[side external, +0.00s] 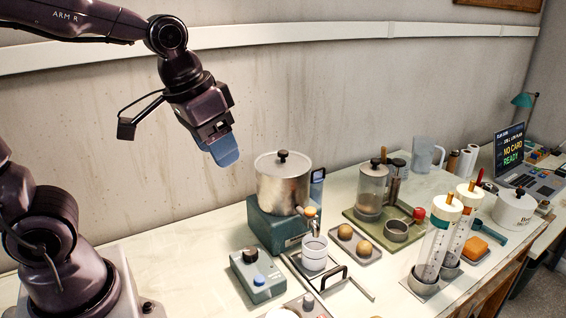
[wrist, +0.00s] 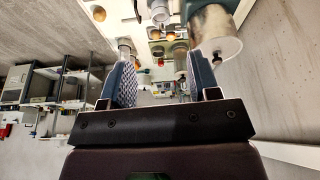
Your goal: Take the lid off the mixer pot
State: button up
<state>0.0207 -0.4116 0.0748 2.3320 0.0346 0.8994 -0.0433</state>
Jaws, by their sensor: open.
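The mixer pot (side external: 280,190) is a silver metal pot on a teal base (side external: 268,224). Its lid (side external: 268,163) is on top, with a dark round knob (side external: 282,155) at the centre. My gripper (side external: 225,152) is above and to the left of the pot in the side view, apart from it, with blue fingers pointing down. In the wrist view my gripper (wrist: 160,62) is open, with nothing between its fingers. The pot (wrist: 214,28) shows there at upper right, beyond the right finger, which covers part of it.
A white cup (side external: 314,253) is under the tap. To the right are a glass jar (side external: 371,190), tall clear cylinders (side external: 437,245) and a white lidded pot (side external: 514,208). The table left of the mixer is clear.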

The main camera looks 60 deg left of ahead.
jog(key=w+a+f+n+g+y, duration=0.15)
jog(key=w+a+n, duration=0.45)
jog(key=w, duration=0.7)
jog(key=n+t+y, duration=0.1)
jog(key=n+y, duration=0.1)
send_over(283, 151)
jog(key=s+d, duration=0.2)
jog(key=shift+h, duration=0.25)
notch_tip(283, 151, down, 5)
jog(key=shift+d, duration=0.15)
jog(key=shift+a+x, duration=0.1)
jog(key=shift+x, duration=1.2)
jog(key=shift+a+x, duration=0.15)
jog(key=shift+x, duration=1.15)
jog(key=shift+w+r, duration=0.1)
jog(key=shift+w, duration=0.05)
jog(key=c, duration=1)
